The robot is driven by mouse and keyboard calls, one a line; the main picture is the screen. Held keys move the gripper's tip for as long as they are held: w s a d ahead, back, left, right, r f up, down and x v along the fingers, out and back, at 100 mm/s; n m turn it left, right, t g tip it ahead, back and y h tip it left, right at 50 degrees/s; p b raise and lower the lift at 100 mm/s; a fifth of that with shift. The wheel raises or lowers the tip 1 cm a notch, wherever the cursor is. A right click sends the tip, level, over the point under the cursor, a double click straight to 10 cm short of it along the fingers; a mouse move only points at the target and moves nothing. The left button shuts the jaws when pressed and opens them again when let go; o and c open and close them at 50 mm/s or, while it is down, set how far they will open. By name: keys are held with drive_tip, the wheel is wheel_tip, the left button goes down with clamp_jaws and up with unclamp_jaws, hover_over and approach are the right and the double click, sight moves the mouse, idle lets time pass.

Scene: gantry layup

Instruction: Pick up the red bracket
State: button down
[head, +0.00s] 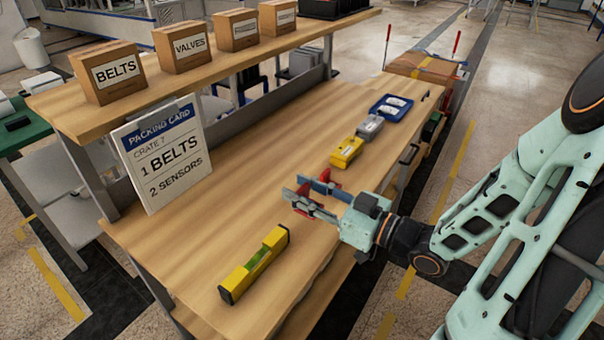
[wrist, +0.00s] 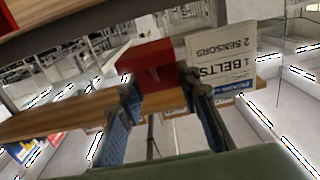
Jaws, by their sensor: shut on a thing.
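The red bracket (wrist: 152,62) is between the two blue-padded fingertips of my gripper (wrist: 158,100) in the wrist view. My gripper is shut on it. In the head view my gripper (head: 318,196) reaches in from the right over the middle of the wooden bench (head: 215,218). Red parts of the bracket (head: 303,189) show at the fingertips there; the fingers hide the rest. The bracket appears to be above the bench top, though the exact gap is hard to tell.
A yellow spirit level (head: 255,264) lies at the near end. A yellow case (head: 347,152), a grey box (head: 369,127) and a blue tray (head: 391,107) sit farther along. The packing card (head: 163,152) stands at left, below a shelf with labelled boxes (head: 108,73).

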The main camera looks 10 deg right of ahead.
drive_tip(key=shift+s+a+r+p, duration=0.2)
drive_tip(key=shift+s+r+p, duration=0.25)
drive_tip(key=shift+p, duration=0.85)
drive_tip(key=shift+s+a+r+p, duration=0.15)
drive_tip(key=shift+s+r+p, duration=0.25)
drive_tip(key=shift+p, duration=0.85)
drive_tip(key=s+p, duration=0.1)
drive_tip(key=p, duration=0.2)
drive_tip(key=shift+s+a, duration=0.25)
drive_tip(key=shift+s, duration=0.1)
